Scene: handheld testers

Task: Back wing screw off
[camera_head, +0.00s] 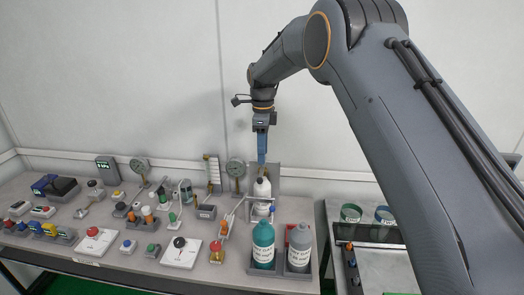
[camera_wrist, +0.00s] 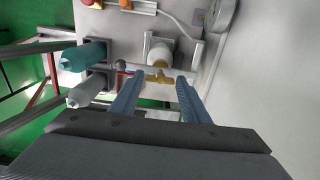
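A brass-coloured wing screw (camera_wrist: 158,77) shows in the wrist view, at the near end of a white cylindrical body (camera_wrist: 161,52). In the head view this white body (camera_head: 262,189) stands upright in a grey stand at the back right of the bench; the screw is too small to make out clearly there. My gripper (camera_head: 261,162) points down just above the white body. In the wrist view my gripper (camera_wrist: 160,80) is open, its two blue fingers apart on either side of the screw. I cannot tell whether either finger touches it.
A teal bottle (camera_head: 263,244) and a grey bottle (camera_head: 299,248) stand in front of the white body. A round gauge (camera_head: 236,168) is close by on its left. Several testers, switches and levers crowd the left of the bench. A pale wall is behind.

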